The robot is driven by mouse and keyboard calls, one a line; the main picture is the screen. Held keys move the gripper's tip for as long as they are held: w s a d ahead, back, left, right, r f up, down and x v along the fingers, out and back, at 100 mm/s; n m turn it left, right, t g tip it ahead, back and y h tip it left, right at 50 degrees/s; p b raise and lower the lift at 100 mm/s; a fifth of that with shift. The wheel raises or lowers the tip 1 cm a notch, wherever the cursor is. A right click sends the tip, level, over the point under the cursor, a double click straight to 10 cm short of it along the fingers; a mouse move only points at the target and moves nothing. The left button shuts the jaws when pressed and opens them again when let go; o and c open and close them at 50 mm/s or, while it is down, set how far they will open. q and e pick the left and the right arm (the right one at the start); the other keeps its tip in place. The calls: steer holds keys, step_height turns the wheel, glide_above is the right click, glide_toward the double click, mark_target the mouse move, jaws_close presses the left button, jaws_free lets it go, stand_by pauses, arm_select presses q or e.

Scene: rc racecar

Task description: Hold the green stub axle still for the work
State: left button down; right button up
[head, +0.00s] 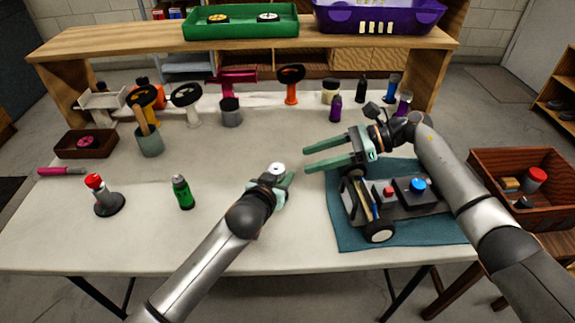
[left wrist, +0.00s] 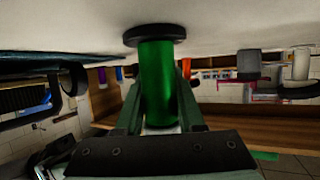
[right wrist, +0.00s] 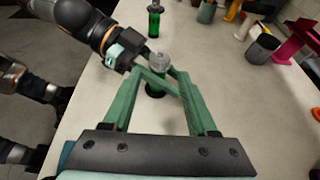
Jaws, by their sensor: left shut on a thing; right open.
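The green stub axle (left wrist: 157,85) is a green cylinder with a black disc at one end. In the left wrist view it sits between the fingers of my left gripper (left wrist: 160,90), which is shut on it, the disc at the pale tabletop. In the head view its light grey top (head: 277,168) shows within my left gripper (head: 283,180); the fingers hide most of the rest. My right gripper (head: 306,159) is open and empty, its fingertips pointing left, a little right of the axle. In the right wrist view the axle's grey top (right wrist: 157,64) appears between my right fingers.
The racecar (head: 385,195) is on a teal mat (head: 345,240) at the right. Several tools and wheels line the table's back. A brown crate (head: 520,165) is at far right.

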mark_target(282, 168)
steer(key=x, duration=0.6)
steer(key=shift+a+f, duration=0.2)
steer(key=shift+a, duration=0.15)
jaws_close()
